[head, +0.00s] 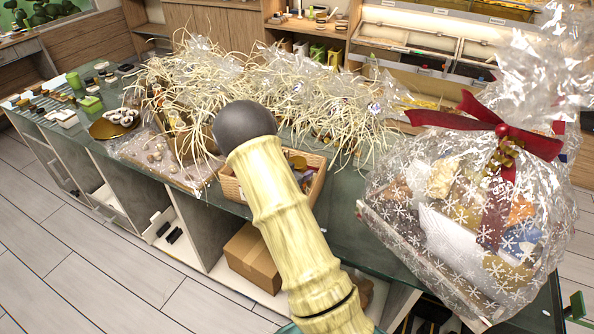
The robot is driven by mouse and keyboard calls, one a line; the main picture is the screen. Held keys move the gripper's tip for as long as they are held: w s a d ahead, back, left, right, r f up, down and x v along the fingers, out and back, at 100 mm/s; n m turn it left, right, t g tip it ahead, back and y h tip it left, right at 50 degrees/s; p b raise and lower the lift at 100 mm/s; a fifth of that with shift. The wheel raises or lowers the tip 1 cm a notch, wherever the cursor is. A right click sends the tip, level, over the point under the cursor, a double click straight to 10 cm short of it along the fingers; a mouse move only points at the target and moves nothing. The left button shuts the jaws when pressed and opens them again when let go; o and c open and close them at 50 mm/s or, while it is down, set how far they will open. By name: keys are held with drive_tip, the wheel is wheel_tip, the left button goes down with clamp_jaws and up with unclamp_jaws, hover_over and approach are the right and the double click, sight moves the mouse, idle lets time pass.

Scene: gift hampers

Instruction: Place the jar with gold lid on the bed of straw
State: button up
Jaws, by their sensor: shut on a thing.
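Pale straw spreads in loose tangles over the counter, with one heap (205,85) at the left and another (335,105) at the middle. Clear crinkled wrap lies among the strands. A tan basket (314,191) stands at the counter's front edge, just in front of the straw. A small gold round thing (297,162) shows inside it, but I cannot tell whether it is the jar's lid. No jar with a gold lid can be made out for certain. My gripper is not visible. A pale ridged column with a dark round end covers the middle of the view.
A wrapped hamper (460,215) with a red bow (490,128) stands large at the right. A brown box (252,258) sits on a shelf under the counter (350,222). Small items and a gold dish (112,127) crowd the counter's left end. The floor at the left is clear.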

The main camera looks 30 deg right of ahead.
drive_tip(key=shift+r, duration=0.1)
drive_tip(key=o, duration=0.9)
drive_tip(key=shift+o, duration=0.2)
drive_tip(key=v, duration=1.2)
drive_tip(key=shift+b, duration=0.4)
